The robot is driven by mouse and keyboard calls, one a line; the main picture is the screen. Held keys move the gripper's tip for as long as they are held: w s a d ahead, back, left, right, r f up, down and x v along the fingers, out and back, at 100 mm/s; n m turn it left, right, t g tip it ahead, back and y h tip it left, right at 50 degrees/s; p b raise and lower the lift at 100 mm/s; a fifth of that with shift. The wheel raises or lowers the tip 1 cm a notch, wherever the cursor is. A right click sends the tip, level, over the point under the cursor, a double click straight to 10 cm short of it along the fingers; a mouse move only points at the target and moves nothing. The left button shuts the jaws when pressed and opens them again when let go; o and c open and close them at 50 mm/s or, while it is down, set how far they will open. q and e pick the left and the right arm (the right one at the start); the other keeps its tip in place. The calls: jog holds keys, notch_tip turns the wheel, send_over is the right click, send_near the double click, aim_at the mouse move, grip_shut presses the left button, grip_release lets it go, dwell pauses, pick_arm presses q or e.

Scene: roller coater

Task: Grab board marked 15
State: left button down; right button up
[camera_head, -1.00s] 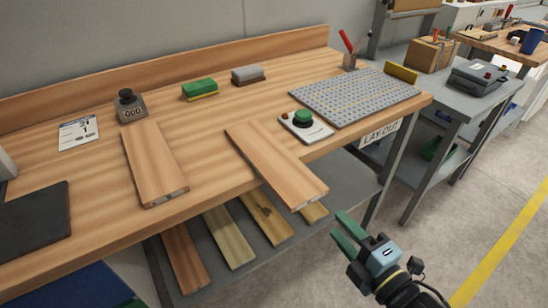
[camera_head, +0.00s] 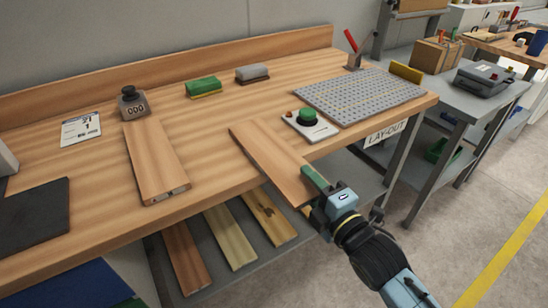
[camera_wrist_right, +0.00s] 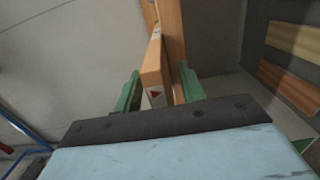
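A wooden board (camera_head: 265,155) lies on the workbench with its near end sticking out past the front edge. A second board (camera_head: 155,160) lies further left on the bench. I cannot read a 15 on either. My right gripper (camera_head: 311,184) is at the overhanging end of the first board. In the right wrist view, that board's end (camera_wrist_right: 154,84), with a small red mark, sits between the two green fingers (camera_wrist_right: 160,88). The fingers look apart, with some gap beside the board. In the head view the board hides part of the gripper. My left gripper is out of view.
Several boards (camera_head: 230,235) lie on the shelf under the bench. A green-button box (camera_head: 308,123) and a grey perforated plate (camera_head: 360,95) are right of the board. A counter (camera_head: 132,103) stands behind the left board. The bench edge is close to my right gripper.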

jog(key=shift+x, duration=0.95)
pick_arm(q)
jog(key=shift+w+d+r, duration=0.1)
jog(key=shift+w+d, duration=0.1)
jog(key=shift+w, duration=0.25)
pick_arm(e)
jog(key=shift+c, duration=0.3)
grip_shut()
jog(key=shift+r, duration=0.1)
